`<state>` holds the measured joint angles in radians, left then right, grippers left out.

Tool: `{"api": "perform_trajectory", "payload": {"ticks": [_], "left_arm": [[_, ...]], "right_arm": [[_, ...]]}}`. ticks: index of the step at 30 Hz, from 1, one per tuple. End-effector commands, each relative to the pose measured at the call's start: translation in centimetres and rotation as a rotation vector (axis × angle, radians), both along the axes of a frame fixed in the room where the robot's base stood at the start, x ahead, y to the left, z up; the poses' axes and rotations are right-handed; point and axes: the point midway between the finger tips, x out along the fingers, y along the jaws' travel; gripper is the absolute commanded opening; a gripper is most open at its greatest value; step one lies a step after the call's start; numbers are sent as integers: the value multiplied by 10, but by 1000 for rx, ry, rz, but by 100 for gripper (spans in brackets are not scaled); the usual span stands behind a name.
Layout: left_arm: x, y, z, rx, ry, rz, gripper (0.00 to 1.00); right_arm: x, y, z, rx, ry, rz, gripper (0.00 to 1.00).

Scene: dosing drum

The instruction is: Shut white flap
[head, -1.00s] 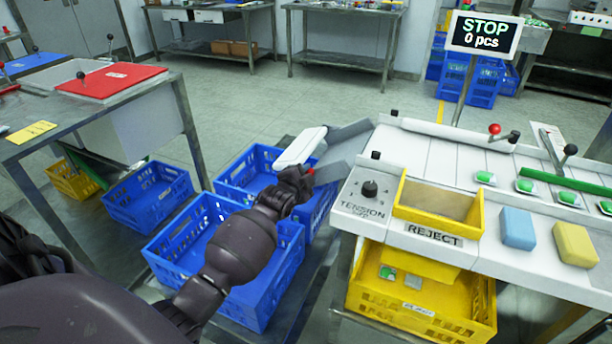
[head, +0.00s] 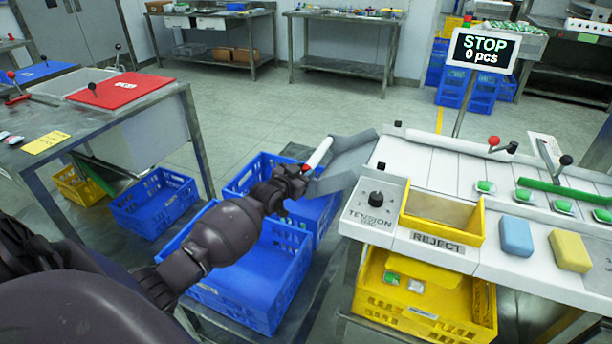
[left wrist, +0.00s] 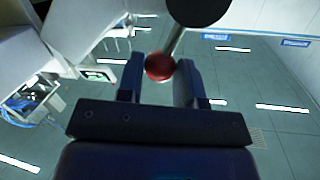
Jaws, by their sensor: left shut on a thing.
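The white flap (head: 319,152) is a narrow white plate at the grey chute (head: 345,165), by the left end of the white conveyor. It shows nearly edge-on and tilted. A small red knob (head: 306,168) is at its lower end. My left gripper (head: 298,172) is at this knob, partly hidden by my own wrist. In the left wrist view a red ball (left wrist: 159,67) sits between the two fingers of my left gripper (left wrist: 160,75), which is shut on it. A dark ball (left wrist: 198,8) on a metal rod is just beyond. My right gripper is not in view.
Blue crates (head: 262,270) stand below my left arm. The conveyor (head: 440,165) has a yellow reject tray (head: 442,218), a tension dial and a STOP sign (head: 484,50). A table with red (head: 120,88) and blue lids is at left. Floor beyond is clear.

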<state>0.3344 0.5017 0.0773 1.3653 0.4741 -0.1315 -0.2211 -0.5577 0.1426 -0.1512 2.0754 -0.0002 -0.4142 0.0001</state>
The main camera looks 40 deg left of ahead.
Motion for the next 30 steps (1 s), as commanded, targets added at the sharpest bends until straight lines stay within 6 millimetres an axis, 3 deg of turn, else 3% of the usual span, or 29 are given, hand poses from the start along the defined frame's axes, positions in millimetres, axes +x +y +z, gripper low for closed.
{"api": "perform_trajectory", "payload": {"ticks": [15,30], "left_arm": [[-6,24,3,-351,-84,0,0],[-7,29,5,-432,-106,0,0]], "right_arm": [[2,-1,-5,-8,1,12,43],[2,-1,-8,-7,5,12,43]]}}
